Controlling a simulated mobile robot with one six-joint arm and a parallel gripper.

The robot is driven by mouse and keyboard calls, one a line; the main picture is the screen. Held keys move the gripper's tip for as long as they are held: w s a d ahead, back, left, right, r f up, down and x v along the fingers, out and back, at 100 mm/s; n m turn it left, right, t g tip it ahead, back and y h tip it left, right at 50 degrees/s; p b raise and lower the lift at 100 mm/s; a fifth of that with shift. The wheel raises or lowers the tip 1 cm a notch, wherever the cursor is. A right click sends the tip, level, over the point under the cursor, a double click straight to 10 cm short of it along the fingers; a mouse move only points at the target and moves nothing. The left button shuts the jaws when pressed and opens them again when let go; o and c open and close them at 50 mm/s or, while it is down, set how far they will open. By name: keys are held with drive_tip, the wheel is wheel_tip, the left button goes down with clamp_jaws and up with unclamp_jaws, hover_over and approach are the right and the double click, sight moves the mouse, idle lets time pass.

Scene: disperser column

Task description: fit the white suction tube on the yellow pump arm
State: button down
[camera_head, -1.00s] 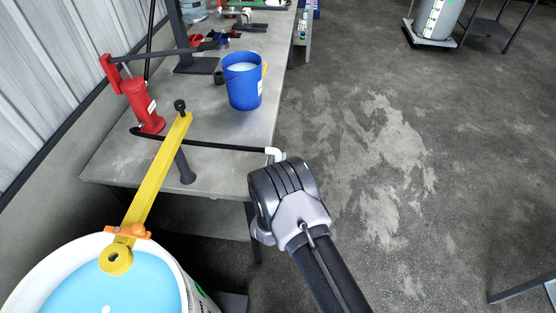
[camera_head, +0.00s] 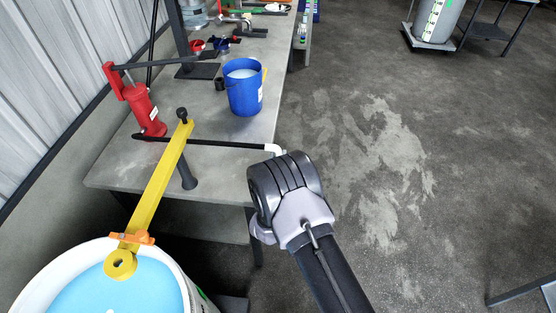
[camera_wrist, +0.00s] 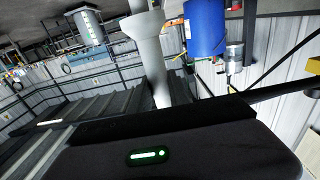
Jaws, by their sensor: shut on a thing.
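The yellow pump arm (camera_head: 158,190) slopes from a dark post at the bench's front edge down to a ring end over the white drum. An orange clamp (camera_head: 137,238) sits on it at the drum rim. In the wrist view a pale tube with a wide collar (camera_wrist: 147,45) stands upright above the dark gripper body. My gripper (camera_wrist: 165,105) is shut on the white tube, right of the yellow arm and apart from it. The fingertips are hidden in the head view.
The open white drum (camera_head: 75,254) holds blue liquid. The red pump (camera_head: 145,108), a blue bucket (camera_head: 244,92) and several tools are on the grey bench (camera_head: 112,172).

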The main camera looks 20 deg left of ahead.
drive_tip(key=shift+r+p, duration=0.3)
drive_tip(key=shift+r, duration=0.75)
drive_tip(key=shift+r+p, duration=1.2)
drive_tip(key=shift+r, duration=2.25)
wheel_tip(320, 180, up, 2)
drive_tip(key=shift+r+p, duration=0.2)
drive_tip(key=shift+p, duration=0.15)
drive_tip(key=shift+r+p, duration=0.5)
drive_tip(key=shift+r, duration=1.8)
wheel_tip(320, 180, up, 7)
drive_tip(key=p, duration=0.1)
drive_tip(key=shift+f, duration=0.2)
